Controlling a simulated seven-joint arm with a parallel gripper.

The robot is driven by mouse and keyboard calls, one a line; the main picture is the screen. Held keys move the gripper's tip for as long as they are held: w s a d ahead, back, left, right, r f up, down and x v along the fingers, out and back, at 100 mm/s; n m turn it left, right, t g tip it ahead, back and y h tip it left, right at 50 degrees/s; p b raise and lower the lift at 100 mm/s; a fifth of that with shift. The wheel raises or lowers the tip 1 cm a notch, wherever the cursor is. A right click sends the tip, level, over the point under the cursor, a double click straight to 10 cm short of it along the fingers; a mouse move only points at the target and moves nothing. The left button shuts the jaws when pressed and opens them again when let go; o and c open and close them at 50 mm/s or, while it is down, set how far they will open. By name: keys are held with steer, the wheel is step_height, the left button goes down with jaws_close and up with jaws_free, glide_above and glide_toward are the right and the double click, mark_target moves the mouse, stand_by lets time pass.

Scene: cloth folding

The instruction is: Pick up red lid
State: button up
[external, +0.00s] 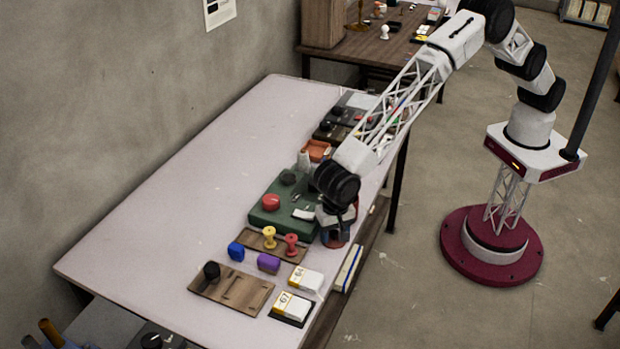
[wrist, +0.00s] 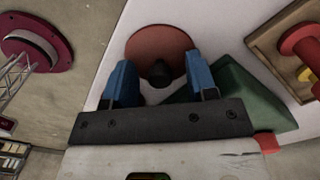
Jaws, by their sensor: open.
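The red lid (wrist: 150,42) is a dull red disc with a dark knob at its centre. In the wrist view it lies on the pale table (wrist: 222,22), next to a green board (wrist: 232,88). My gripper (wrist: 160,64) is open, its two blue fingers on either side of the knob. I cannot tell whether they touch the lid. In the external view my gripper (external: 336,236) is low over the table's right edge, with a bit of dark red showing beneath it. The rest of the lid is hidden there by the gripper.
The green board (external: 263,218) holds a red round piece (external: 270,202) left of my gripper. A yellow spool (external: 269,237) and a red spool (external: 291,244) stand on a wooden strip nearby. A blue block (external: 236,251) and purple block (external: 268,263) are in front. The table's left side is clear.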

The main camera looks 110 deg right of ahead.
mark_target(334, 231)
jaws_close()
stand_by(0.4)
steer(key=shift+r, duration=0.1)
steer(key=shift+r, duration=4.95)
steer(key=s+d+r, duration=0.5)
steer(key=s+d, duration=0.2)
